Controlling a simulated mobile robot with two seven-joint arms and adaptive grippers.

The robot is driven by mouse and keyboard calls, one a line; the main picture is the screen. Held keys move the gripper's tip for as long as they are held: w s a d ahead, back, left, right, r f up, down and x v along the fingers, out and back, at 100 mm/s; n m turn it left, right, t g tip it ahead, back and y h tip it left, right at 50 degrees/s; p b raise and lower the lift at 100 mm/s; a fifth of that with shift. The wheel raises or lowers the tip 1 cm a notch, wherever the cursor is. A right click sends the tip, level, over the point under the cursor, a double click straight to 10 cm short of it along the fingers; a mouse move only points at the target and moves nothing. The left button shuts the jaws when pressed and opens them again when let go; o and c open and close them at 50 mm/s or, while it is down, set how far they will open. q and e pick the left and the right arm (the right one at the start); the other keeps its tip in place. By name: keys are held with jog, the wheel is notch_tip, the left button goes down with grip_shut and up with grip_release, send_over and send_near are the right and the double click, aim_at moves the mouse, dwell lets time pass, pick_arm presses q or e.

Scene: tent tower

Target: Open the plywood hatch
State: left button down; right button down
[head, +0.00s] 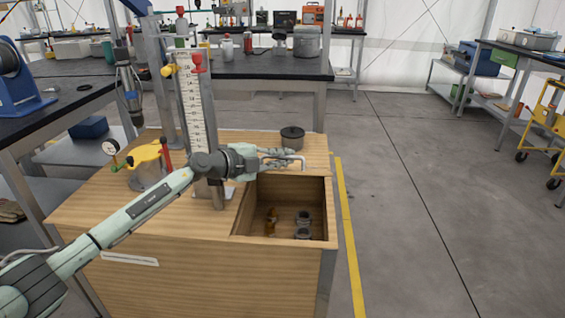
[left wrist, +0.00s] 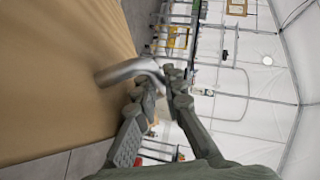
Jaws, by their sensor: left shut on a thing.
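The plywood cabinet (head: 190,275) has a rectangular opening (head: 285,207) in its top, uncovered to view. The plywood hatch panel (head: 250,172) appears to lie behind the opening, partly hidden by my left arm; its exact edges are hard to tell. My left gripper (head: 293,162) is over the far edge of the opening. In the left wrist view its fingers (left wrist: 165,92) are shut on a bent metal handle (left wrist: 132,72) standing out from a plywood surface (left wrist: 60,70). My right gripper is not in view.
Grey fittings (head: 303,222) and an amber item (head: 271,220) lie inside the opening. A dark round pot (head: 292,137) stands behind my gripper. A tall measuring scale (head: 195,105) rises left of it. The floor (head: 420,200) to the right is clear.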

pick_arm(q)
jog(key=shift+t, duration=0.3)
jog(key=r, duration=0.1)
jog(key=w+r, duration=0.1)
jog(key=r, duration=0.1)
jog(key=shift+w+r, duration=0.3)
jog(key=shift+r, duration=0.05)
jog(key=c, duration=1.9)
grip_release()
jog(key=shift+d+f, duration=0.1)
jog(key=shift+f, duration=0.1)
jog(key=shift+f, duration=0.1)
jog(key=shift+s+a+f, duration=0.15)
jog(key=shift+s+a, duration=0.2)
jog(key=shift+a, duration=0.35)
jog(key=shift+r+v, duration=0.15)
jog(key=shift+v, duration=2.55)
jog(key=shift+r+v, duration=0.1)
jog(key=shift+v, duration=2.65)
